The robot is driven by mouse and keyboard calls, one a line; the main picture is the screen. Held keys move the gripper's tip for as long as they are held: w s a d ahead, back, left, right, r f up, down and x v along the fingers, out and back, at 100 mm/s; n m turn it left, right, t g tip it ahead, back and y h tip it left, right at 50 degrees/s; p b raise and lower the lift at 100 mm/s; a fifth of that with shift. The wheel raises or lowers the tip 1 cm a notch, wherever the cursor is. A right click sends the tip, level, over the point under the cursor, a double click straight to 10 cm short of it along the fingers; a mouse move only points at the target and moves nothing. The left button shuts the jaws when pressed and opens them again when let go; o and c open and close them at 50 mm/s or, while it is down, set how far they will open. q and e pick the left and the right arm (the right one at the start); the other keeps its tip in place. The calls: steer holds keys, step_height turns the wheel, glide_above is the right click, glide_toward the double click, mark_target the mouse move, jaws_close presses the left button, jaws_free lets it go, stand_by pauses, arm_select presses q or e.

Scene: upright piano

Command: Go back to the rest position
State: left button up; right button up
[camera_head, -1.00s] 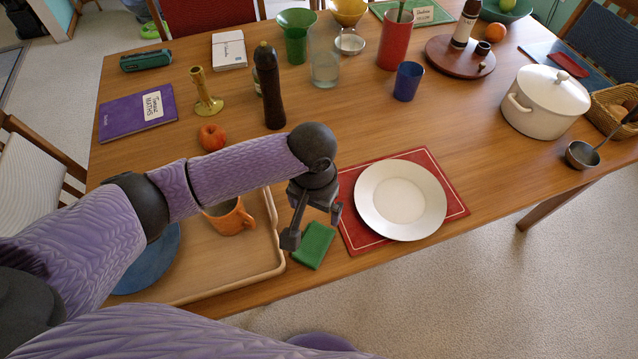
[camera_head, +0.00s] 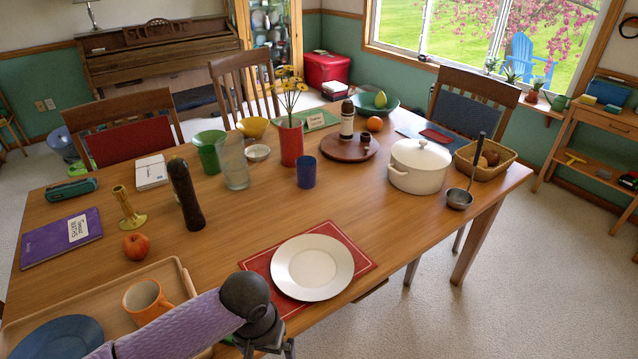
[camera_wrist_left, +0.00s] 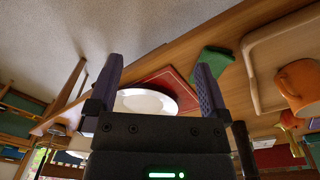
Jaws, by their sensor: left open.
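My left arm comes in at the bottom of the head view. Its wrist is just below and left of the white plate (camera_head: 312,267), near the table's front edge, and the fingers are mostly cut off by the lower frame edge. In the left wrist view my left gripper (camera_wrist_left: 160,75) is open, with its two dark fingers wide apart and nothing between them. My right gripper is in neither view.
A wooden tray (camera_head: 180,282) with an orange mug (camera_head: 147,301) and a blue plate (camera_head: 58,338) lies at the left, partly behind my arm. A red placemat (camera_head: 345,243) is under the white plate. A pepper mill (camera_head: 187,195) and apple (camera_head: 136,246) stand behind. Floor at right is clear.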

arm_select(q)
steer(key=s+a+f+n+t, duration=0.1)
steer(key=s+a+f, duration=0.1)
steer(key=f, duration=0.6)
steer(key=s+a+f+t, duration=0.1)
steer(key=s+a+f, duration=0.15)
steer(key=f, duration=0.65)
steer(key=s+a+f, duration=0.1)
steer(key=s+f, duration=0.2)
steer(key=s, duration=0.5)
steer(key=s+a+f+m+g, duration=0.1)
steer(key=s+a+f, duration=0.1)
steer(key=s, duration=0.6)
steer(key=s+a+f, duration=0.2)
steer(key=s+f, duration=0.3)
steer(key=s, duration=0.4)
steer(key=shift+a+m+g+y, duration=0.2)
steer(key=shift+m+g+y, duration=0.1)
steer(key=shift+g+y, duration=0.1)
